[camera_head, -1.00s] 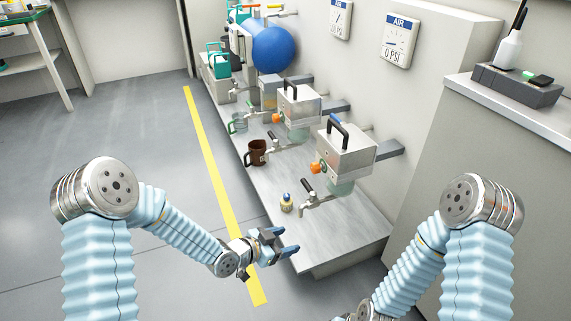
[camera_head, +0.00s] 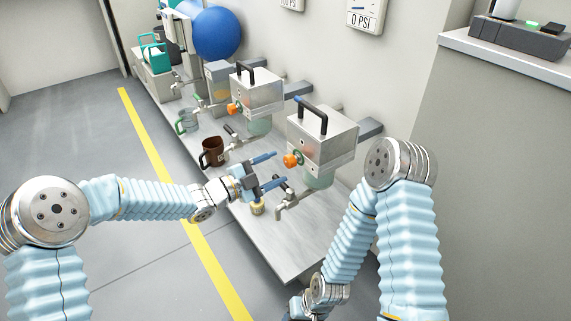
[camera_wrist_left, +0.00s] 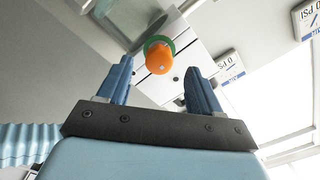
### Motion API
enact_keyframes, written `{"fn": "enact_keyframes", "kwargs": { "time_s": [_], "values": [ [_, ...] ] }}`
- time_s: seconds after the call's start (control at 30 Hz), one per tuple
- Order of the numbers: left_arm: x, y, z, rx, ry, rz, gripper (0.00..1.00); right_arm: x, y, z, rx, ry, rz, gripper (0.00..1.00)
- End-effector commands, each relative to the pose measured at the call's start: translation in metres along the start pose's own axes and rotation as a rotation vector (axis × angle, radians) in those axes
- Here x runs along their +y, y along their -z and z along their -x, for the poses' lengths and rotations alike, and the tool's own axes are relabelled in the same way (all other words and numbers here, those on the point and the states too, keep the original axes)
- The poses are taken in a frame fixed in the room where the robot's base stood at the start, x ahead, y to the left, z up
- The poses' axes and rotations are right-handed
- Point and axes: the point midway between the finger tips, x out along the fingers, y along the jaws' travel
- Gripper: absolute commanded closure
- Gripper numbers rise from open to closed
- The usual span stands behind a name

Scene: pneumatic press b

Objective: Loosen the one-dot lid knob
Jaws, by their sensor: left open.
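The near metal press box (camera_head: 321,138) carries an orange knob (camera_head: 291,161) with a green ring behind it on its left face. The farther press box (camera_head: 256,92) has a similar orange knob (camera_head: 233,109). No dot marks can be read clearly on either. My left gripper (camera_head: 280,167) is open and empty, just left of the near knob, with its fingers pointing toward it. In the left wrist view the orange knob (camera_wrist_left: 159,58) shows beyond the fingertips, between the two fingers and apart from them. My right arm's wrist reaches the bottom edge; its gripper fingers are out of the picture.
A brown mug (camera_head: 213,152) stands on the metal bench (camera_head: 290,250) to the left. Black handles top the boxes. The bench's near end is clear.

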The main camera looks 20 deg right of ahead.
Motion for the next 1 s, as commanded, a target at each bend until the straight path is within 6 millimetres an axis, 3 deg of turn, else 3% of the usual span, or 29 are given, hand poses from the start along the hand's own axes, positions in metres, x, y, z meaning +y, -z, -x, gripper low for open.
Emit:
{"fn": "enact_keyframes", "kwargs": {
  "time_s": [0.1, 0.23, 0.63, 1.0],
  "values": [
    [0.001, 0.000, -0.024, 0.003, -0.001, 0.000, 0.35, 0.001, 0.000, -0.003, 0.001, 0.000, 0.000, 0.57],
    [0.001, 0.000, -0.040, 0.001, 0.000, 0.000, 0.35, 0.002, 0.000, -0.004, 0.002, 0.000, 0.000, 0.57],
    [0.000, 0.000, -0.048, -0.001, 0.000, 0.002, 0.35, 0.002, 0.000, -0.005, 0.002, 0.000, 0.000, 0.57],
    [0.000, 0.000, -0.047, -0.001, 0.000, 0.002, 0.90, 0.002, 0.000, -0.005, 0.002, 0.000, 0.000, 0.57]
  ]
}}
